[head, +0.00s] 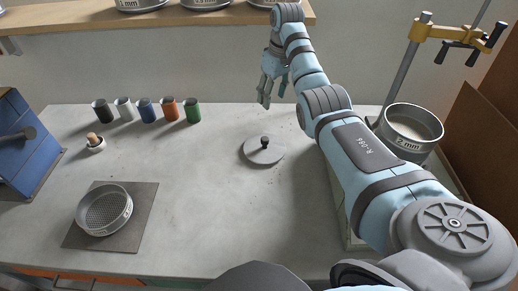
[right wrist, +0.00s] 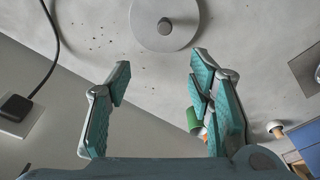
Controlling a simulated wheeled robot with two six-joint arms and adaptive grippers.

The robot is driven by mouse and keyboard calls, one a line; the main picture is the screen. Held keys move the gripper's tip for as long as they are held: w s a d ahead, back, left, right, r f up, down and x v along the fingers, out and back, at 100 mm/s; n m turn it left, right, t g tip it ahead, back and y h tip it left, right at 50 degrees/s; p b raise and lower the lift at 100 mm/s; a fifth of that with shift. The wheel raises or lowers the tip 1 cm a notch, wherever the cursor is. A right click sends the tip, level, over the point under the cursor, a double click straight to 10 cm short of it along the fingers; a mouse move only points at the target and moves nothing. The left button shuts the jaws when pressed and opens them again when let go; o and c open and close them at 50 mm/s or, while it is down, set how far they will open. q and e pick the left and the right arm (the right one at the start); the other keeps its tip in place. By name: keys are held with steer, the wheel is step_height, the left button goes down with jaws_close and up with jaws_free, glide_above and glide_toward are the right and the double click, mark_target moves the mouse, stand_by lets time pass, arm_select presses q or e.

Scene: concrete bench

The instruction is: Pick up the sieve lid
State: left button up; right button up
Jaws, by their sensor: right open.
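The sieve lid (head: 264,152) is a flat grey disc with a dark knob on top. It lies on the bench near the middle, and it also shows at the top edge of the right wrist view (right wrist: 150,38), partly cut off. My right gripper (head: 272,98) is raised behind the lid in the head view, apart from it. In the right wrist view its two fingers (right wrist: 160,72) are spread with nothing between them. My left gripper is not in view.
A mesh sieve (head: 105,210) sits on a dark mat (head: 146,200) at front left. Several coloured cups (head: 148,109) line the back left. A 2 mm sieve (head: 408,140) stands at right by a clamp stand (head: 403,72). A shelf (head: 170,18) runs above. Bench around the lid is clear.

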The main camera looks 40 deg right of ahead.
steer(key=b, duration=0.4)
glide_above(265, 139)
steer(key=s, duration=0.2)
step_height(265, 139, down, 5)
steer(key=f+b, duration=0.1)
steer(key=f, duration=0.3)
steer(key=w+f+b, duration=0.1)
steer(key=f+b, duration=0.1)
steer(key=f, duration=0.3)
steer(key=w+f+b, duration=0.1)
steer(key=f, duration=0.4)
steer(key=shift+w+f, duration=0.1)
steer(key=shift+f, duration=0.1)
steer(key=shift+r, duration=0.1)
steer(key=shift+c, duration=0.6)
jaws_close()
steer(key=shift+r, duration=0.1)
step_height(265, 139, up, 20)
steer(key=p, duration=0.4)
